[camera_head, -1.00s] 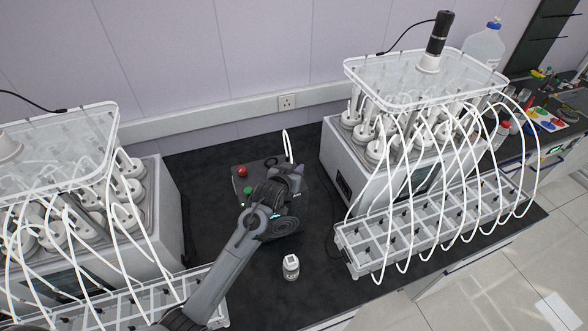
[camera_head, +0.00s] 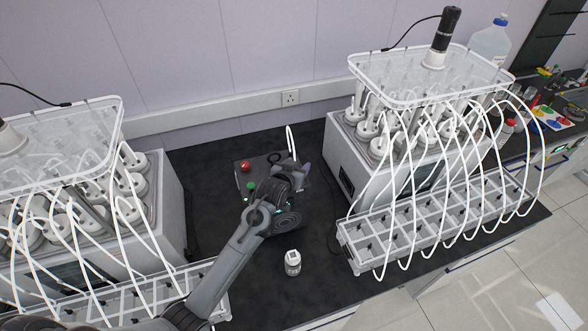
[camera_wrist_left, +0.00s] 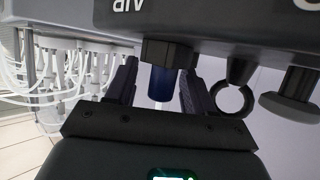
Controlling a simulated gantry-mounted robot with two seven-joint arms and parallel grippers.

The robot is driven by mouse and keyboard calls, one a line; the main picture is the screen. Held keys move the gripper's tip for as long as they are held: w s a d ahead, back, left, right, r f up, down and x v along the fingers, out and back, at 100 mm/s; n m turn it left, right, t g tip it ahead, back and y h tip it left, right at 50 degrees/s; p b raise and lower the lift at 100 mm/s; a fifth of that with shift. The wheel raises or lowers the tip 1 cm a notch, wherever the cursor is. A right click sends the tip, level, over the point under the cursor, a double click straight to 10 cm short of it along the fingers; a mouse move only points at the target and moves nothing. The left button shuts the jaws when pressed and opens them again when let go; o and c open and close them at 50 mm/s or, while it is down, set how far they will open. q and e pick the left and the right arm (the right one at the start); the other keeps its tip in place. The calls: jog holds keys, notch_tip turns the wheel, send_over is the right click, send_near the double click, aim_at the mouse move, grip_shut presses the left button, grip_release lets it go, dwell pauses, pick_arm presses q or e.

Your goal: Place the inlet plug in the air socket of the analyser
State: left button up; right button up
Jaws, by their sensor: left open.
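The analyser (camera_head: 243,178) is a dark grey box between the two reactor units. My left gripper (camera_head: 304,168) is at its right side in the head view, partly hidden by my wrist. In the left wrist view the gripper (camera_wrist_left: 158,92) is open, with one finger on each side of the blue inlet plug (camera_wrist_left: 161,84). Gaps show between plug and fingers. The plug's end is at a dark hexagonal socket (camera_wrist_left: 168,53) on the analyser, near a partly cut-off label that seems to read "air". I cannot tell how deep it sits. My right gripper is not in view.
A ring (camera_wrist_left: 234,114) and a round knob (camera_wrist_left: 291,106) stick out right of the socket. A small white bottle (camera_head: 292,263) stands in front of the analyser. Reactor units with white tubes stand left (camera_head: 172,205) and right (camera_head: 352,150). Bench (camera_head: 315,285) is clear around the bottle.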

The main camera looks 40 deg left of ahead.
pick_arm(q)
jog(key=v, duration=1.2)
jog(key=s+d+f+m+g+h, duration=0.1)
jog(key=s+d+f+g, duration=0.2)
jog(key=s, duration=0.6)
jog(key=s+d+f+m+g+h, duration=0.1)
jog(key=s+d+f+m+g, duration=0.1)
jog(key=s+d+f, duration=0.3)
jog(key=s+d+f+m+g+h, duration=0.2)
jog(key=s+d+f+g, duration=0.2)
jog(key=s, duration=0.9)
jog(key=shift+d+f+b, duration=0.4)
jog(key=shift+d+f, duration=0.15)
jog(key=shift+d, duration=0.6)
jog(key=shift+r, duration=0.1)
